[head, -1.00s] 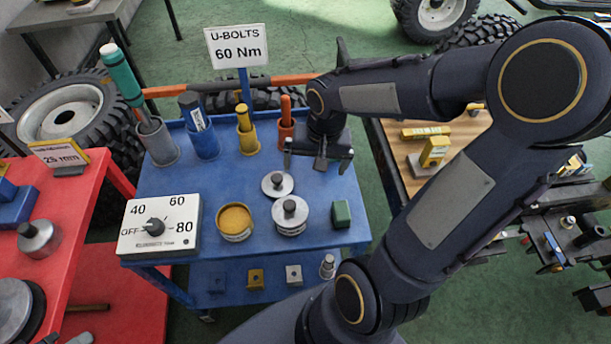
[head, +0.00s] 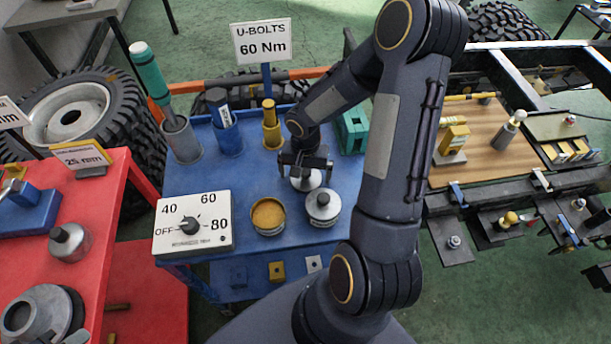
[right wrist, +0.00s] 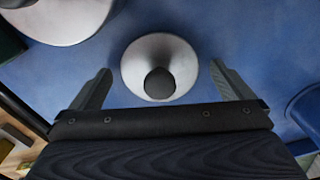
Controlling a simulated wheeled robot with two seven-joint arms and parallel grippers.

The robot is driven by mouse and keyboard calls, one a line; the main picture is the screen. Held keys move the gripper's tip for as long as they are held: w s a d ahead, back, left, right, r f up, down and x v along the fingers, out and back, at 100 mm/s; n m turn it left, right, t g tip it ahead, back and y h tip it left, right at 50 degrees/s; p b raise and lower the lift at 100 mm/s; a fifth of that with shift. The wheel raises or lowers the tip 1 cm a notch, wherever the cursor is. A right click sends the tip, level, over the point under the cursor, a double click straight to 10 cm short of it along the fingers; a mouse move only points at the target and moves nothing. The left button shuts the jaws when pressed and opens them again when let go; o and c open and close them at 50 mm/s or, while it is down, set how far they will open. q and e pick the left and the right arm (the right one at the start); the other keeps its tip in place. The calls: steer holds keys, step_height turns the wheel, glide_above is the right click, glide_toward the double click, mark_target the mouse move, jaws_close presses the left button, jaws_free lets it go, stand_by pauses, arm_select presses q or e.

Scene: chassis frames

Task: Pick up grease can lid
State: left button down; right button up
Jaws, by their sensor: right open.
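The grease can lid (head: 306,182), a round silver disc with a black knob, lies on the blue cart top behind the open can of yellow grease (head: 268,216). My right gripper (head: 306,173) is open above the lid and partly covers it. In the right wrist view the lid (right wrist: 160,52) lies between the two spread fingers (right wrist: 160,76), its black knob towards the palm. The fingers do not appear to touch it. My left gripper is not in view.
A similar can with its lid on (head: 322,208) stands close to the lid's front right. A dial box (head: 194,224) is at the cart's front left. Cups with tools, such as the blue one (head: 228,140), line the back. My right arm hides the cart's right side.

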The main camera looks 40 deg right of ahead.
steer(key=c, duration=1)
steer(key=shift+r, duration=0.1)
